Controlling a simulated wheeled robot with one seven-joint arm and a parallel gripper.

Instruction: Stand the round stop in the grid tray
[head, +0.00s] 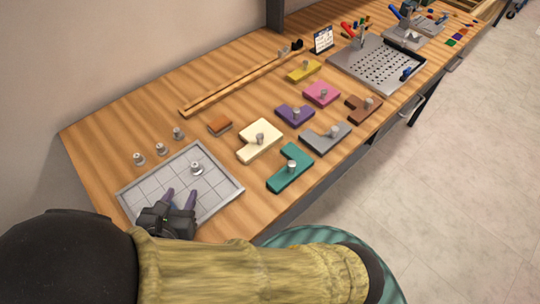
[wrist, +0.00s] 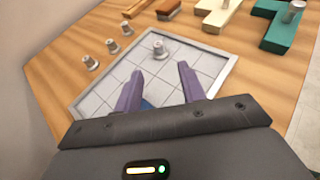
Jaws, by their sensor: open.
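The grid tray (head: 225,193) is a shallow light-grey tray with square cells and a raised rim, at the near left of the bench. A round metal stop (head: 196,168) stands upright in it, towards the far side; it also shows in the wrist view (wrist: 158,50). Its exact fit within a cell is too small to tell. My gripper (head: 180,195) is over the near part of the tray, its purple fingers open and empty. In the wrist view the stop is beyond the fingertips (wrist: 159,72), apart from them.
Several similar metal stops (head: 160,149) stand on the bench left of the tray. A brown block (head: 220,123), a cream knobbed piece (head: 262,138) and a teal knobbed piece (head: 290,172) lie beyond and right. A wooden rail (head: 240,82) lies behind.

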